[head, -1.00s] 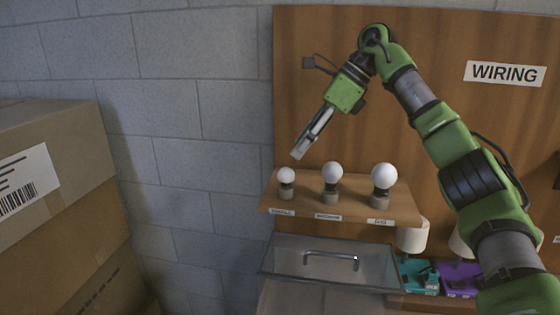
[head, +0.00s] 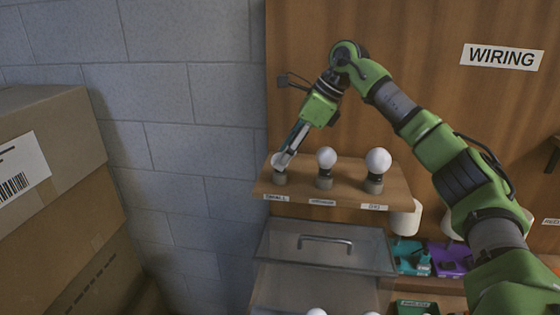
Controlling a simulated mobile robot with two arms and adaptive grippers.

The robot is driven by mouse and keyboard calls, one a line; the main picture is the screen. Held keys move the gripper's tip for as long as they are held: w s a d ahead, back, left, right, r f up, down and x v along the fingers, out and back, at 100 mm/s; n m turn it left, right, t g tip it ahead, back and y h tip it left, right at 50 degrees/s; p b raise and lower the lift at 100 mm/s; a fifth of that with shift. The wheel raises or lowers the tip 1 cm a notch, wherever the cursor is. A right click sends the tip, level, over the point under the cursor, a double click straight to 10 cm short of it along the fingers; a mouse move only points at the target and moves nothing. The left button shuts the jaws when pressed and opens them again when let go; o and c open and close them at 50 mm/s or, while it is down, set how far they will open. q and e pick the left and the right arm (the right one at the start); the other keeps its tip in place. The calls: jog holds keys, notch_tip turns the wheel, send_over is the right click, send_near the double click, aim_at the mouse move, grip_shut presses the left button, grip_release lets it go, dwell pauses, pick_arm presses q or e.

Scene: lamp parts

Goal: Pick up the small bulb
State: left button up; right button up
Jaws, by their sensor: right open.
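The small bulb (head: 277,160) stands upright in a grey holder (head: 280,178) at the left end of a wooden shelf (head: 345,197), above a label that seems to read SMALL. My right gripper (head: 286,158) reaches down from the upper right, with its fingertips at the small bulb and overlapping part of it. The gripper is open; whether a finger touches the bulb cannot be told. A medium bulb (head: 326,158) and a big bulb (head: 378,161) stand in their own holders to the right. My left gripper is not in view.
A clear-lidded bin with a handle (head: 325,240) sits below the shelf. White lamps on teal (head: 408,255) and purple (head: 450,258) bases stand at lower right. Cardboard boxes (head: 50,190) fill the left. A wooden panel with a WIRING sign (head: 502,57) is behind.

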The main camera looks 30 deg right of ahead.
jog(key=shift+p+x, duration=0.3)
jog(key=shift+x, duration=1.2)
jog(key=c, duration=1)
jog(key=shift+r, duration=0.15)
jog(key=shift+c, duration=0.2)
